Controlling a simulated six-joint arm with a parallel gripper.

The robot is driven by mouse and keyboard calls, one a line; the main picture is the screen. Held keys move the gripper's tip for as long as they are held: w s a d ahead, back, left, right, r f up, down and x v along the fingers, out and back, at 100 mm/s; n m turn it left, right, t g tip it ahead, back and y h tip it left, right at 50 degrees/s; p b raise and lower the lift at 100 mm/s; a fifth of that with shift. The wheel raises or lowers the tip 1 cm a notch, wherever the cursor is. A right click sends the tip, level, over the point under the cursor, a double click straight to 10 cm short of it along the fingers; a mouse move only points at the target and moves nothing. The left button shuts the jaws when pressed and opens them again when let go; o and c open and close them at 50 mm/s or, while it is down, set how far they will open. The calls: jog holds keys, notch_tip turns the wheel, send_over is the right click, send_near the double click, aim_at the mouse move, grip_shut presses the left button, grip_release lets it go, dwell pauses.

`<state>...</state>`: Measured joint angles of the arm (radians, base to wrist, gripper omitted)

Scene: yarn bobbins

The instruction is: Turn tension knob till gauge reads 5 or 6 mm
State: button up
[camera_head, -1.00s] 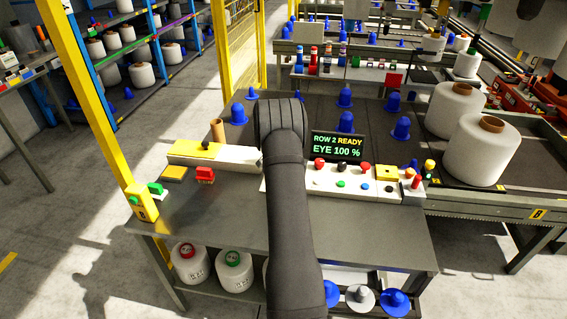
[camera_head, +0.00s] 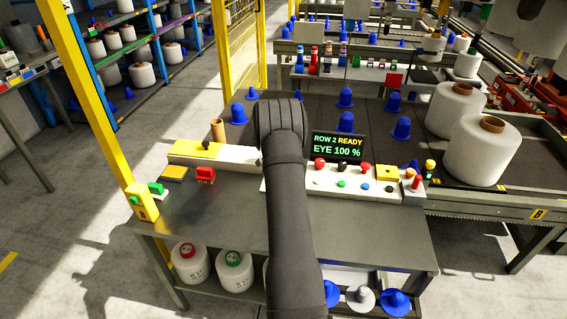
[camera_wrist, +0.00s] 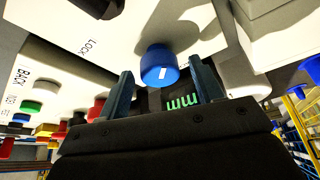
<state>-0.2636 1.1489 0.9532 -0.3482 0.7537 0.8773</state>
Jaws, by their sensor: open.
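The blue tension knob (camera_wrist: 161,68) with a white mark on its end shows in the wrist view, mounted on a white panel. My gripper (camera_wrist: 160,64) is open, with one dark finger on each side of the knob and small gaps showing. The gauge display (camera_wrist: 183,102) shows only green "mm" letters between the fingers; its number is hidden. In the head view my arm hides the knob, the gauge and my gripper.
A black screen (camera_head: 338,146) reads "ROW 2 READY" and "EYE 100 %". A white button panel (camera_head: 330,189) lies right of my arm and a red-handled switch (camera_head: 205,175) left. Large white bobbins (camera_head: 481,155) stand at the right. The bench front (camera_head: 225,225) is clear.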

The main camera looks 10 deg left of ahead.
jog(key=v, duration=1.7)
jog(key=shift+s, duration=0.2)
jog(key=x, duration=1.7)
jog(key=shift+w, duration=0.25)
jog(key=shift+r, duration=0.1)
